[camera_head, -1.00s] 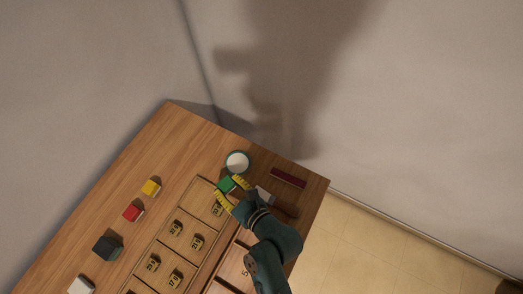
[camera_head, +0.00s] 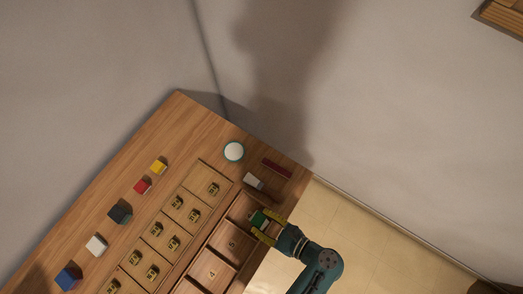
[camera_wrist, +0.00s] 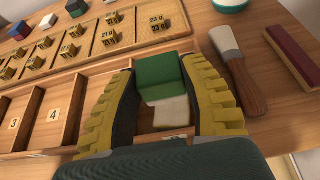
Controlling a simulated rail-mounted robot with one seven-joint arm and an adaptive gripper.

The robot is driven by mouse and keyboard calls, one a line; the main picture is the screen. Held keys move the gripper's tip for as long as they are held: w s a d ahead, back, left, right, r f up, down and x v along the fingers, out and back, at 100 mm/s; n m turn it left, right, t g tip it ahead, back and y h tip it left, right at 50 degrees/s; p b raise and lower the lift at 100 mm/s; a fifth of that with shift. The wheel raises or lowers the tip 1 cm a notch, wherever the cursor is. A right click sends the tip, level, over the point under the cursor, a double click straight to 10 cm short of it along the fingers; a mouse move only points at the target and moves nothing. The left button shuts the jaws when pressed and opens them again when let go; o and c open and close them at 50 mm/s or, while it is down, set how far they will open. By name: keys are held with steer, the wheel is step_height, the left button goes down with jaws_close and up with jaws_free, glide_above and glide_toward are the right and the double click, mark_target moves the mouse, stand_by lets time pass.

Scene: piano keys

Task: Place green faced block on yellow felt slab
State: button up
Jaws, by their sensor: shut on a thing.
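My gripper (camera_head: 263,226) is shut on the green faced block (camera_head: 258,219), over the far end of the numbered tray. In the wrist view the block (camera_wrist: 160,72) sits between the yellow fingers of my gripper (camera_wrist: 165,95). A pale piece shows just below the green; I cannot tell whether it belongs to the block. A small yellow-topped piece (camera_head: 158,167) lies at the far end of the row on the table's left side. I cannot tell whether it is the felt slab.
Red (camera_head: 142,186), dark (camera_head: 119,213), white (camera_head: 96,245) and blue (camera_head: 68,278) blocks line the left side. A tray of numbered pieces (camera_head: 200,178) lies mid-table. A round white dish (camera_head: 234,151), a brush (camera_wrist: 226,42) and a maroon bar (camera_head: 277,168) lie near the far end.

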mark_target(262, 223)
step_height(262, 223, down, 4)
steer(key=shift+r+b, duration=0.25)
steer(key=shift+b, duration=0.25)
steer(key=o, duration=0.9)
steer(key=shift+r, duration=0.1)
steer(key=p+v, duration=0.4)
steer(key=v, duration=0.8)
steer(key=shift+r, duration=0.1)
